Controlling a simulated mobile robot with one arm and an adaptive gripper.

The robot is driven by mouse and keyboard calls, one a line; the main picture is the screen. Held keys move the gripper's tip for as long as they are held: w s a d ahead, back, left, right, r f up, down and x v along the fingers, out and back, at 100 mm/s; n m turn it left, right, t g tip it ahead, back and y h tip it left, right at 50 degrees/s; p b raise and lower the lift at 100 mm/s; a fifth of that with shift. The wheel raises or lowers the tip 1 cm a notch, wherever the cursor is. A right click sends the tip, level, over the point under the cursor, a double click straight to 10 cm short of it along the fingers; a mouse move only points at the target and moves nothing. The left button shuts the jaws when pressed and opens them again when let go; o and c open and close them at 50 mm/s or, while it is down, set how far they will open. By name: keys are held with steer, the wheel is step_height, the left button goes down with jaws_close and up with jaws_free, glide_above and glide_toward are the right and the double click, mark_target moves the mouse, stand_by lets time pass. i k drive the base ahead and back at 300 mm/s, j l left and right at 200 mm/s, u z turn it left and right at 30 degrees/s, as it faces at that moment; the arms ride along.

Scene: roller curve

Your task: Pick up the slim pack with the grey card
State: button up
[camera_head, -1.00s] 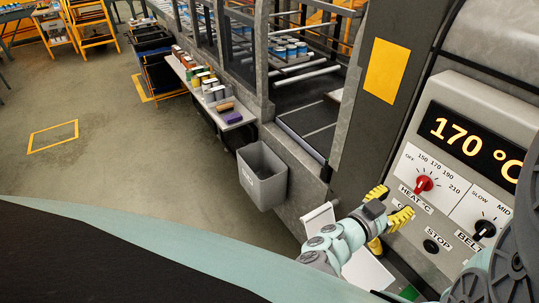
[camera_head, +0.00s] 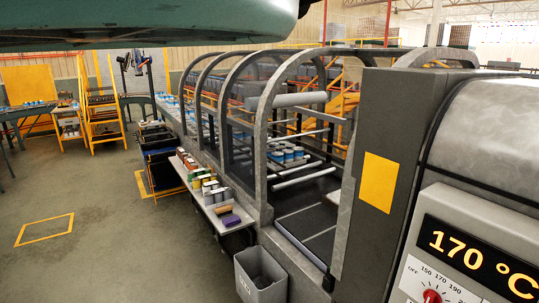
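Several small packs stand in a row on a narrow side shelf (camera_head: 241,232) along the machine. Among them are grey packs (camera_head: 212,190), a tan pack (camera_head: 223,209) and a purple pack (camera_head: 230,220) near the shelf's near end. Brown and green ones stand farther back. They are too small to tell which one is the slim pack with the grey card. My gripper is out of view.
A grey bin (camera_head: 262,278) stands below the shelf's near end. The machine (camera_head: 375,190) with its 170 °C panel (camera_head: 470,260) fills the right. Dark crates (camera_head: 160,165) stand beyond the shelf. Floor at left is clear around a yellow-marked square (camera_head: 45,229).

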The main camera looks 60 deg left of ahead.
mark_target(217, 198)
steer(key=i+j+u, duration=0.15)
steer(key=j+u, duration=0.15)
steer(key=j, duration=0.6)
steer(key=i+j+u, duration=0.25)
steer(key=j, duration=0.65)
steer(key=i+j+u, duration=0.3)
steer(key=j, duration=0.5)
steer(key=i+j+u, duration=0.25)
steer(key=i+j, duration=0.15)
steer(key=j, duration=0.35)
steer(key=i+j+u, duration=0.3)
steer(key=i+j, duration=0.15)
steer(key=j, duration=0.2)
steer(key=i+j+u, duration=0.25)
steer(key=i+j, duration=0.25)
steer(key=i, duration=0.5)
